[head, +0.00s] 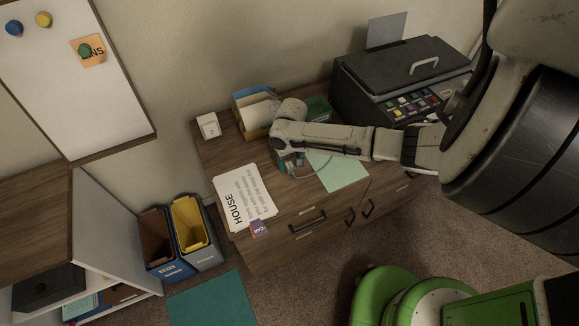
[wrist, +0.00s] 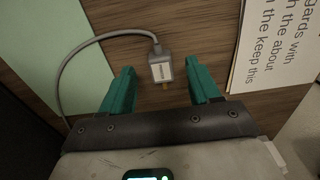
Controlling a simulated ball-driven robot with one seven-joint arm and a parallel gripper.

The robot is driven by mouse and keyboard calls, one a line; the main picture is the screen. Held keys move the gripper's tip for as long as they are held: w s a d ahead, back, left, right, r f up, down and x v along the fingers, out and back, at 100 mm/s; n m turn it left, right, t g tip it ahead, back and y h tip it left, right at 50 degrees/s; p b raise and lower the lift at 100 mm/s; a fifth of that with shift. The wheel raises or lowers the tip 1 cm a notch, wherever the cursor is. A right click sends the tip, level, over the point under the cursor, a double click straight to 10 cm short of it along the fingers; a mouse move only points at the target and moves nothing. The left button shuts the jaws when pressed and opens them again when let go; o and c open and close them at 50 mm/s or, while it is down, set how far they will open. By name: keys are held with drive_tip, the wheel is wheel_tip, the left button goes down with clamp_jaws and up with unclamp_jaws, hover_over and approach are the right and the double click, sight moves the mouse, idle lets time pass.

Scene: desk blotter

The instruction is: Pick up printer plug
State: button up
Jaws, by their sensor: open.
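The printer plug (wrist: 161,68) is a light grey plug with a dark label and brass-coloured prongs. It lies on the wooden cabinet top in the wrist view, with its grey cable (wrist: 78,50) curving off to the left. My gripper (wrist: 165,82) is open, with a teal finger on each side of the plug and a gap to it on both sides. The prongs point towards my gripper's palm. In the head view my gripper (head: 291,163) is over the cabinet top, and the plug is hidden or too small to make out there.
A printed paper stack (head: 243,194) lies left of my gripper, and a pale green sheet (head: 338,171) lies to its right. A dark printer (head: 403,80) stands at the back right. A box (head: 252,120) and a white wall socket (head: 208,125) are behind my gripper.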

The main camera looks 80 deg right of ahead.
sight(291, 167)
drive_tip(key=shift+f, duration=1.6)
drive_tip(key=c, duration=1.1)
drive_tip(key=shift+c, duration=0.2)
drive_tip(key=shift+r, duration=0.2)
